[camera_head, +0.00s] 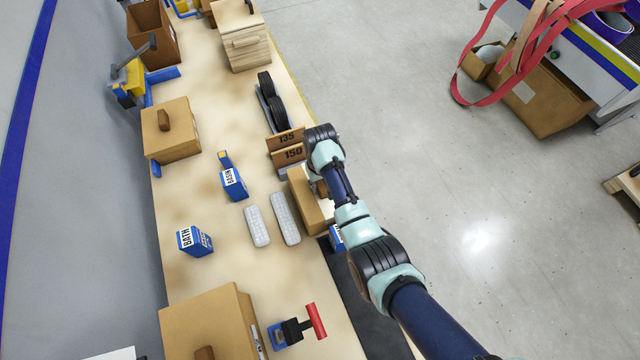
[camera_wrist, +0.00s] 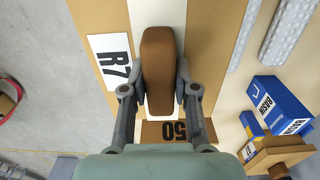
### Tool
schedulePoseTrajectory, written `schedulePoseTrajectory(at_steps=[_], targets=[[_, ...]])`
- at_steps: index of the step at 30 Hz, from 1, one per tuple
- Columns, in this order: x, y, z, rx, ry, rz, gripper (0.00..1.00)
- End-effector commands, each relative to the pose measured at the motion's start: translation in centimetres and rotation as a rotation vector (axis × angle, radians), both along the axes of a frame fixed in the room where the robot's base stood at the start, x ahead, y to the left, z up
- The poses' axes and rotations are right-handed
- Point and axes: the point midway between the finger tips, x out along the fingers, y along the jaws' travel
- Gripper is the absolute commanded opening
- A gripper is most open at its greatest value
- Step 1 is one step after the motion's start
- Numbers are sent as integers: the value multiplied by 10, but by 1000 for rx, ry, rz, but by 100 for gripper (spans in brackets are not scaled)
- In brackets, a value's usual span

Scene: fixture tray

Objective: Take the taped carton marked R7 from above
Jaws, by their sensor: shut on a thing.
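The taped carton marked R7 (camera_head: 303,200) is a brown box at the right edge of the bench in the head view, partly hidden by my arm. In the wrist view the carton (camera_wrist: 214,25) fills the upper middle, with a pale tape strip, a white R7 label (camera_wrist: 110,62) and a brown grip block (camera_wrist: 162,60) on top. My gripper (camera_wrist: 160,88) is above the carton, its two fingers shut on the grip block from both sides. It also shows in the head view (camera_head: 321,189), mostly hidden. I cannot tell whether the carton touches the bench.
Signs 135 and 150 (camera_head: 291,155) stand just behind the carton. Two pale ribbed bars (camera_head: 257,226) lie left of it, with blue BASIN (camera_head: 233,185) and BATH (camera_head: 194,241) boxes farther left. Other brown cartons (camera_head: 173,143) stand on the bench.

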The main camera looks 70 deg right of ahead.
Motion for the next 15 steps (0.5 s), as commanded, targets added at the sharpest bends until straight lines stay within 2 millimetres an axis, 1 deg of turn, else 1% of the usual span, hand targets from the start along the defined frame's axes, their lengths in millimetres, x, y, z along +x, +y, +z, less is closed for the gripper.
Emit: schedulePoseTrajectory(at_steps=[1,5,8,9,15], targets=[[2,-2,10,-5,-5,0,0],[2,-2,36,-7,-6,0,0],[2,-2,65,-8,-8,0,0],[2,-2,78,-9,-8,0,0],[2,-2,140,-8,-8,0,0]])
